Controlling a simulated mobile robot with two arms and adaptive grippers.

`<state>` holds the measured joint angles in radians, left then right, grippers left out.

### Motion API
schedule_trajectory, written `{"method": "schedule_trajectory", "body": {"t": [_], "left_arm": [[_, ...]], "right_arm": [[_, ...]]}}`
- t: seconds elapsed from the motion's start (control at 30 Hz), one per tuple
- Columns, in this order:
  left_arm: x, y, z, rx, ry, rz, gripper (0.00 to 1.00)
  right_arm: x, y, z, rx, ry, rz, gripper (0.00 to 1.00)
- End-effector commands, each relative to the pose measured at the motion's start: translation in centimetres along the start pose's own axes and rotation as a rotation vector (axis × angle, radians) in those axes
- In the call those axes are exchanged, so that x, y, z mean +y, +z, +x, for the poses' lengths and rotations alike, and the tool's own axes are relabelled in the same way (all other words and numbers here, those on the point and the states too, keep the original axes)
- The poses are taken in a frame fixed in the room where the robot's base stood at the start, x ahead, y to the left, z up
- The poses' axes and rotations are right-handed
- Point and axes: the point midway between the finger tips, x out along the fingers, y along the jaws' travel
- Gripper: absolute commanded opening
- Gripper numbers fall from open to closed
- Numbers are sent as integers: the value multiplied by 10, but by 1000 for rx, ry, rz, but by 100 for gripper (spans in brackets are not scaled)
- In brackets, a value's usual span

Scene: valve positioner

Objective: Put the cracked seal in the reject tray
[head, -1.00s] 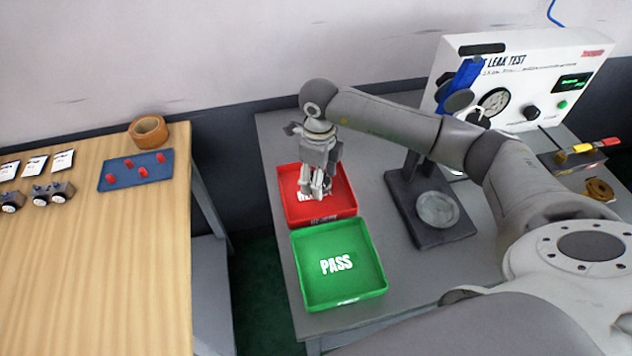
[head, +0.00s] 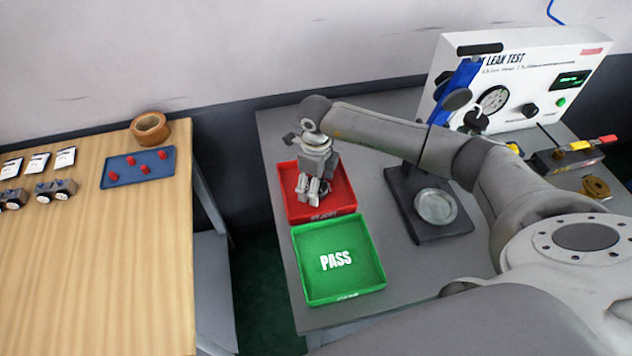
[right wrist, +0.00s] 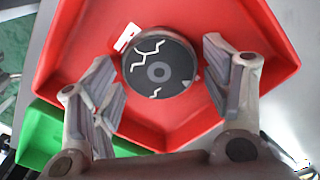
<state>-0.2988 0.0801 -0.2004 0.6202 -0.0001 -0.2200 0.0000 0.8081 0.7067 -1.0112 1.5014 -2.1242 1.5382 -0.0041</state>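The cracked seal (right wrist: 159,67) is a dark round disc with white crack lines and a grey centre. In the right wrist view it is inside the red reject tray (right wrist: 88,38), by the tray's white lettering. My right gripper (right wrist: 161,72) is open, with a finger on each side of the seal and a gap to both. In the head view my right gripper (head: 314,198) points down over the red tray (head: 342,192), and the seal cannot be made out there. My left gripper is not in view.
The green PASS tray (head: 350,284) in front of the red one is empty. A dark stand with a clear round disc (head: 436,206) is to the right. The leak tester (head: 515,85) stands behind. A wooden table (head: 95,270) is at left.

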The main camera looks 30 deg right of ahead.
Motion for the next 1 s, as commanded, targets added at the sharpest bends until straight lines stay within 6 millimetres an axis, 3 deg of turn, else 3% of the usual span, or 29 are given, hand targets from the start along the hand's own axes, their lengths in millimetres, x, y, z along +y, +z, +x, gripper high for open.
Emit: {"method": "schedule_trajectory", "body": {"t": [0.47,1.0], "left_arm": [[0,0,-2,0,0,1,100],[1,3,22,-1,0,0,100]], "right_arm": [[-1,0,-7,-1,-1,0,80],[-1,1,-108,-3,-2,0,80]]}}
